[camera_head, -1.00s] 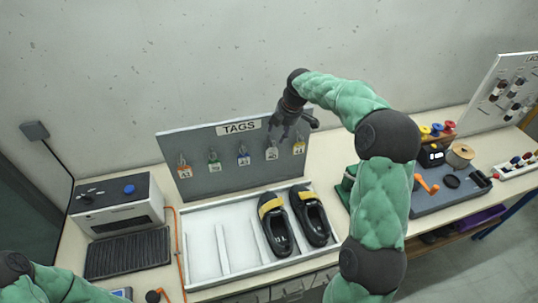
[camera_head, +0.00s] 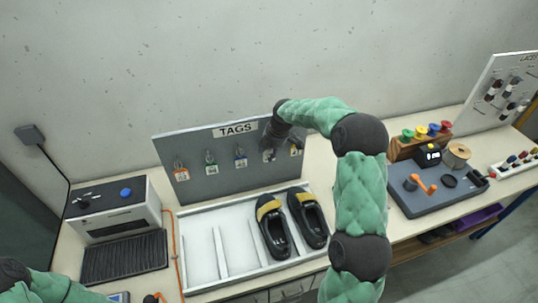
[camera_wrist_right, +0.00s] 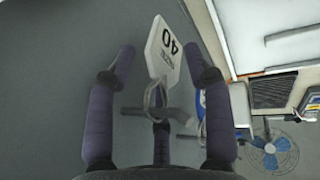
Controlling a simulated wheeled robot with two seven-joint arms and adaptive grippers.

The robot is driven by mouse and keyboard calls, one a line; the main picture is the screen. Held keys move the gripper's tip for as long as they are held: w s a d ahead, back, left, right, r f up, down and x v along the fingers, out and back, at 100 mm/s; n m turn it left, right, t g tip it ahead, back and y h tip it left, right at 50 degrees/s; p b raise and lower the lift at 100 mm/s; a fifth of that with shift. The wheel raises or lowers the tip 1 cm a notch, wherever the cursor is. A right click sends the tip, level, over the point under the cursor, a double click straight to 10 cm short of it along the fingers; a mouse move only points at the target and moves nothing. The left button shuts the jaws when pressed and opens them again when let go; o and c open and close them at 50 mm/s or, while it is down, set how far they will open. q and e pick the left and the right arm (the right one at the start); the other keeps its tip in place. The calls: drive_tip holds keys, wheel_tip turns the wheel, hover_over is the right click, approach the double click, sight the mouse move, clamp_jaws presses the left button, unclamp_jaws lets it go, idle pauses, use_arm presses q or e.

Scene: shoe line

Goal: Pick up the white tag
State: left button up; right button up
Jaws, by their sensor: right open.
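The white tag (camera_wrist_right: 163,50), printed with 40, hangs by its loop from a hook on the grey tag board (camera_head: 190,155). In the right wrist view it lies between the two spread fingers. In the head view it shows at the board's right part, partly hidden by the gripper. My right gripper (camera_wrist_right: 160,75) is open around the tag; it also shows in the head view (camera_head: 272,145) in front of the board. I cannot tell whether a finger touches the tag. My left arm shows at the lower left corner; its gripper is out of view.
Orange (camera_head: 181,172), green (camera_head: 211,164) and blue (camera_head: 240,158) tags hang to the left, a yellow tag (camera_head: 296,149) to the right. A machine (camera_head: 112,207) stands at the left.

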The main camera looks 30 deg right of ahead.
drive_tip(key=shift+f, duration=0.1)
clamp_jaws()
idle(0.5)
